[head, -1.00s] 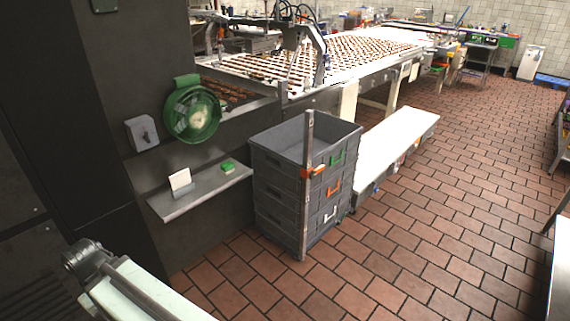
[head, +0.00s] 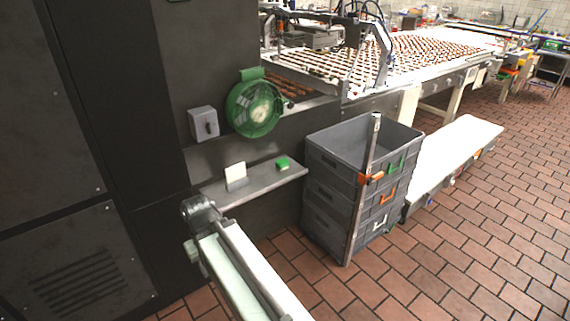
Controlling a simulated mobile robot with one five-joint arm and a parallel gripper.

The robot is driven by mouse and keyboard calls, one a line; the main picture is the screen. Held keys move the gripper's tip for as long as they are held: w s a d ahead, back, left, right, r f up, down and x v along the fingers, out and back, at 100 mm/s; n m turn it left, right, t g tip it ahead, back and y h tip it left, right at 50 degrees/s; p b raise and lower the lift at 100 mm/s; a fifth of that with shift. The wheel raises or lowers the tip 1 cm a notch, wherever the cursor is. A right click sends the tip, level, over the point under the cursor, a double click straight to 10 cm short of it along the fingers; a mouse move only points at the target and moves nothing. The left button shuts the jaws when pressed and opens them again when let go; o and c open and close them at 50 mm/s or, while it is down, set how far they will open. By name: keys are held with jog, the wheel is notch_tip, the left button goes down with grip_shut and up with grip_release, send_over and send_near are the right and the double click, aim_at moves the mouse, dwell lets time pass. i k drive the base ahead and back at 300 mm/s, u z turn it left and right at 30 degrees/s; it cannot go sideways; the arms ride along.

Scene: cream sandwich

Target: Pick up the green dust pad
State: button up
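A small green block, which looks like the green dust pad (head: 283,163), lies on the right part of a narrow metal shelf (head: 258,184) fixed to the dark machine's side. A white card-like piece (head: 236,176) stands on the same shelf to its left. The pad is small in the picture, so its texture cannot be made out. My gripper is not in view.
A round green fan-like unit (head: 254,106) and a grey box (head: 203,124) sit above the shelf. Stacked grey crates (head: 322,190) with a metal post stand right of it. A pale conveyor-like piece (head: 225,262) rises in front. Tiled floor (head: 450,260) is open at right.

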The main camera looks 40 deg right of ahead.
aim_at(283, 165)
jog(key=i, duration=1.9)
jog(key=u, duration=0.05)
